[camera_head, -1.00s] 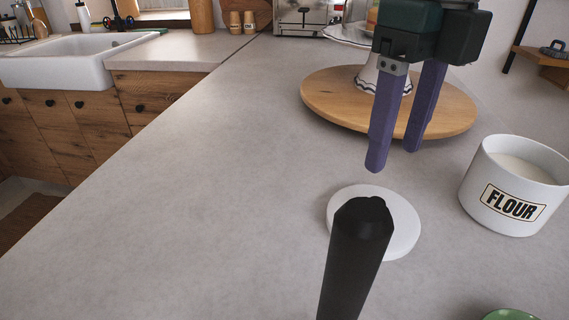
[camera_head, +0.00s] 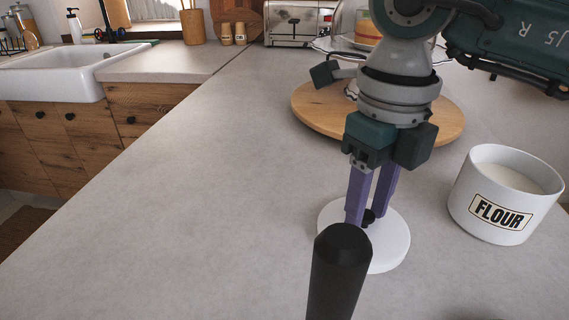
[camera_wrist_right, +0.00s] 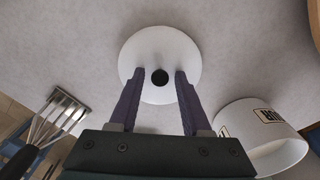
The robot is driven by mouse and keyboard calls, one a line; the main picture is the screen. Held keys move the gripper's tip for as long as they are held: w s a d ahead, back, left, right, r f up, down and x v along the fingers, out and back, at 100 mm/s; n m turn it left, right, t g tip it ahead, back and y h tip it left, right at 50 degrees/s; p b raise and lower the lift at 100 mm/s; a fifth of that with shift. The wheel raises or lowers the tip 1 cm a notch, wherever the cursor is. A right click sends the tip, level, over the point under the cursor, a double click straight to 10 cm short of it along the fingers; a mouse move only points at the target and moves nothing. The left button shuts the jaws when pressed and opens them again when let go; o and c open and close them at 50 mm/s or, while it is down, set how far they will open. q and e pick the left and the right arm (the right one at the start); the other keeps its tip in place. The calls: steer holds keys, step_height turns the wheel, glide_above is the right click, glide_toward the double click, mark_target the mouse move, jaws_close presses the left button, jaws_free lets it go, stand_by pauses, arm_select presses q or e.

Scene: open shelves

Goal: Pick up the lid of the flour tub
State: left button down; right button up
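The lid (camera_head: 391,247) is a flat white disc with a small black knob (camera_wrist_right: 160,77), lying on the counter. My right gripper (camera_head: 368,216) points down over it, open, with its two purple fingers on either side of the knob. In the right wrist view a gap shows between the knob and each finger (camera_wrist_right: 159,74). The white flour tub (camera_head: 482,214), labelled FLOUR, stands open to the right of the lid with white contents. My left gripper is not in view.
A black upright handle-like thing (camera_head: 337,275) stands in front of the lid and hides part of it. A round wooden board (camera_head: 313,108) with a cake stand is behind. Metal utensils (camera_wrist_right: 60,115) show in the wrist view. The counter left of the lid is clear.

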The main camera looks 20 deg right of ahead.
jaws_close()
steer(key=shift+r, duration=0.1)
stand_by(0.4)
